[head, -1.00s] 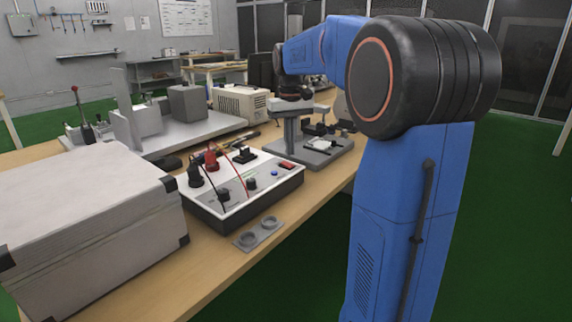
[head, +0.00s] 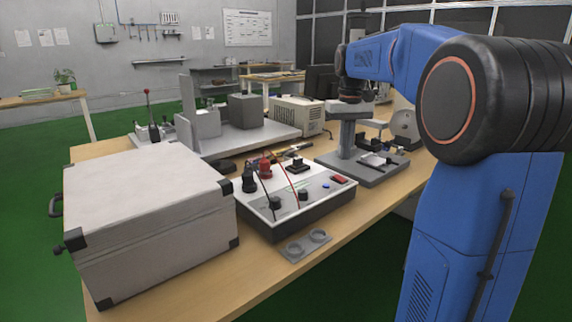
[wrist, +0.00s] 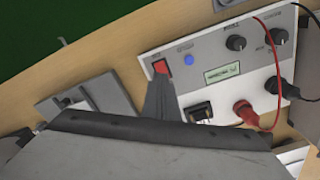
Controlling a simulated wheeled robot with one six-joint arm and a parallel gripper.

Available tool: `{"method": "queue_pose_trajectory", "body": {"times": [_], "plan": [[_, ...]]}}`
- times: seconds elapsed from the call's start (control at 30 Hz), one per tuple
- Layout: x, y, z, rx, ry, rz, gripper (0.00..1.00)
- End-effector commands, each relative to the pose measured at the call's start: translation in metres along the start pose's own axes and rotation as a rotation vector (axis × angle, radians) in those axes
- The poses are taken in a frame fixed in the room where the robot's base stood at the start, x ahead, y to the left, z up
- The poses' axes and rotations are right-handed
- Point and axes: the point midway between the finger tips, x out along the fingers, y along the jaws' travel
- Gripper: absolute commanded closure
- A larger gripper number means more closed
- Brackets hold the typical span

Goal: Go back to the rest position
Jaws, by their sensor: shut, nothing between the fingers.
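My gripper (wrist: 160,98) shows in the wrist view as dark grey fingers, closed together with nothing between them. In that view the fingers overlap the near edge of the white-topped test box, just below its red switch (wrist: 161,67). I cannot tell their height above it. In the head view my blue arm (head: 370,55) reaches over the bench from the right, its wrist end above the grey press stand (head: 350,165). The fingers cannot be made out there. The test box (head: 318,200) stands on the bench with red and black leads plugged in.
A large grey case (head: 150,215) fills the bench's (head: 255,275) left front. A small plate with two rings (head: 306,245) lies near the front edge. A grey fixture (head: 245,137) and a beige unit (head: 296,115) stand behind. Green floor (head: 40,170) is open at left.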

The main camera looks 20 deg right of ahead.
Motion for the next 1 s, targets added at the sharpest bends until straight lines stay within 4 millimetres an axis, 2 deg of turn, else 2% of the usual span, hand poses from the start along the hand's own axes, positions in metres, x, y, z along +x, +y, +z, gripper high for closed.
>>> {"method": "queue_pose_trajectory", "body": {"times": [0.17,0.27,0.63,1.0], "plan": [[0.0,-0.003,0.005,-0.003,0.006,0.001,1.0],[0.0,-0.012,0.02,-0.012,0.024,0.003,1.0],[0.022,-0.057,0.117,-0.062,0.14,0.007,1.0],[0.071,-0.087,0.215,-0.114,0.26,-0.002,1.0]]}}
